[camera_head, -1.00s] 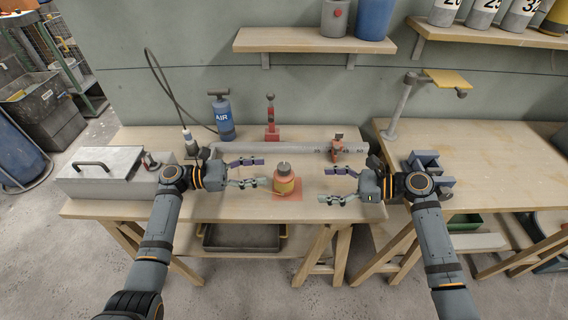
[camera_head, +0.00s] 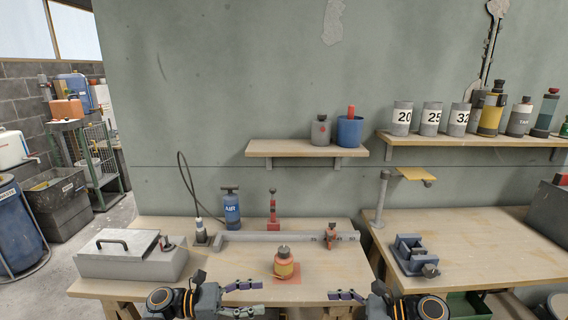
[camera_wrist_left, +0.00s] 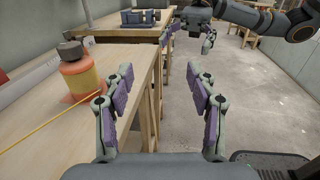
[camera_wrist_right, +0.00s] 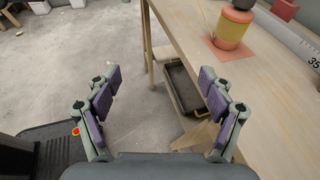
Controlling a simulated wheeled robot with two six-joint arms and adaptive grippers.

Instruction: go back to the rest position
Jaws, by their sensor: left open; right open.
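My left gripper (camera_head: 243,298) is open and empty at the front edge of the left bench in the head view; its spread fingers show in the left wrist view (camera_wrist_left: 160,105). My right gripper (camera_head: 345,304) is open and empty near the same edge, to the right; its fingers also show in the right wrist view (camera_wrist_right: 160,100). An orange and yellow reel-like pot (camera_head: 284,264) with a dark cap stands upright on a red square on the bench, between and beyond the grippers, touched by neither.
The left bench (camera_head: 220,265) carries a grey lidded box (camera_head: 130,260), a blue air pump (camera_head: 231,212), a red tool (camera_head: 272,212) and a long grey bar. A blue-grey vise (camera_head: 413,256) sits on the right bench. Shelves hold numbered cans (camera_head: 402,118). The floor before the bench looks clear.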

